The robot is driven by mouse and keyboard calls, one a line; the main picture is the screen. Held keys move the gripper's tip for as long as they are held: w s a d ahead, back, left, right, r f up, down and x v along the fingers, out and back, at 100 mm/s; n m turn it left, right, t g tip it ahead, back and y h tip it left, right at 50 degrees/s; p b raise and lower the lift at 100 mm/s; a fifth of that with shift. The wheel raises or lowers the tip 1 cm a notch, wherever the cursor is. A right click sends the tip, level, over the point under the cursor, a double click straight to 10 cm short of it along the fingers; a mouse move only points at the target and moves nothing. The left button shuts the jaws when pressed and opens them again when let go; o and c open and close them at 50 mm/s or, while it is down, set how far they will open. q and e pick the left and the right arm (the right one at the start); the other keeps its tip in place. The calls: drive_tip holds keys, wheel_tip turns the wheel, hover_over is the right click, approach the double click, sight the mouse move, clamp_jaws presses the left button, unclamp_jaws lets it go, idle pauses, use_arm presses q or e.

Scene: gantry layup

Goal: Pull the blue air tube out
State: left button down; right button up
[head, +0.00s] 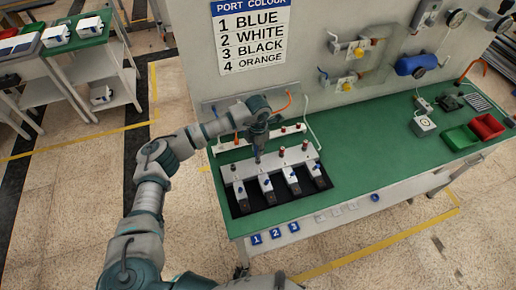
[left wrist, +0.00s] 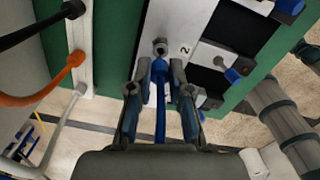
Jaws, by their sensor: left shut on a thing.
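The blue air tube (left wrist: 161,120) runs up between the fingers of my left gripper (left wrist: 160,78) in the left wrist view. Its thicker blue end meets a grey metal fitting (left wrist: 160,46) beside a label "2". I cannot tell how deep it sits in the fitting. My left gripper is shut on the tube near that end. In the head view my left gripper (head: 257,152) points down at the back of the white valve block (head: 275,168), towards its left part. The arm and hand hide most of the tube there. My right gripper is not in view.
Several valves with blue knobs line the block's front. Orange (left wrist: 35,98), black and white tubes end at a white rail behind the block. A port colour sign (head: 250,35) hangs above. The green bench top (head: 365,145) is clear to the right; red (head: 487,126) and green bins stand farther right.

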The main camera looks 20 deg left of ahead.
use_arm(q)
drive_tip(key=shift+r, duration=0.2)
drive_tip(key=shift+r, duration=0.2)
drive_tip(key=shift+r+p, duration=0.95)
drive_tip(key=shift+r, duration=0.45)
